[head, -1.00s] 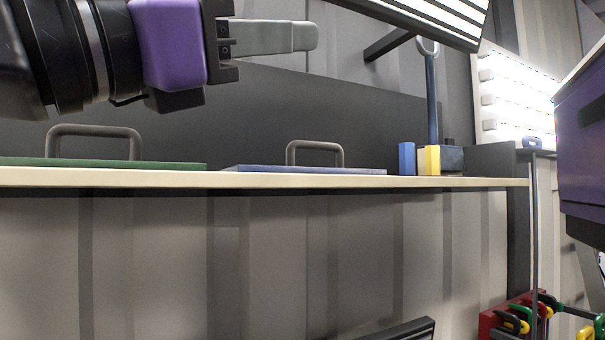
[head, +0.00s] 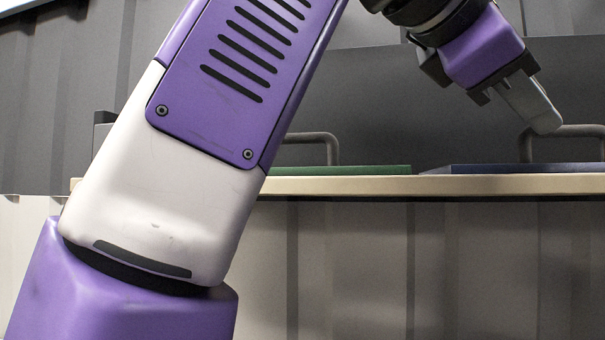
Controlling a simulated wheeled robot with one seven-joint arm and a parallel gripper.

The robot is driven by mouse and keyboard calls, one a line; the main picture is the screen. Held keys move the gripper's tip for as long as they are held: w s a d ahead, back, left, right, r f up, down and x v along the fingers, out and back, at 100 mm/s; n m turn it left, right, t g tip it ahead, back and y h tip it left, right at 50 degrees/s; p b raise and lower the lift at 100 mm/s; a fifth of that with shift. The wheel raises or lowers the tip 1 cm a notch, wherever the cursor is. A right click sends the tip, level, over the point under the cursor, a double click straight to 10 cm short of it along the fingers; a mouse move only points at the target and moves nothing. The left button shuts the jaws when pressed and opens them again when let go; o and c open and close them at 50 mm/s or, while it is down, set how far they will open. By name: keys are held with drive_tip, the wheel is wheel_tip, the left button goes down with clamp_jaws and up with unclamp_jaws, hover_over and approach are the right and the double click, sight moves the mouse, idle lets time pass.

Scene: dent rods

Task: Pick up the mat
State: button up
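Two thin flat slabs that look like mats lie on the shelf, each with a grey arched handle above it. The green mat (head: 375,170) is in the middle, partly hidden behind my arm. The dark blue mat (head: 470,169) is at the right, cut off by the picture's edge. My gripper (head: 543,124) is at the upper right, angled down to the right. Its tip overlaps the blue mat's handle (head: 580,131) in the picture; I cannot tell whether they touch. The fingers are seen side-on, so their opening is hidden.
The pale shelf edge (head: 400,186) runs across the view below the mats. A dark grey panel (head: 385,110) stands behind them. My own arm blocks much of the left half.

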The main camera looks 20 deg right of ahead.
sight(531, 156)
drive_tip(key=p+x, duration=0.1)
drive_tip(key=x, duration=0.3)
drive_tip(key=shift+s+d+r+p, duration=0.15)
drive_tip(key=shift+d+p, duration=0.1)
drive_tip(key=shift+p, duration=0.15)
drive_tip(key=shift+d+f, duration=0.4)
drive_tip(key=shift+d, duration=0.15)
clamp_jaws()
idle(0.6)
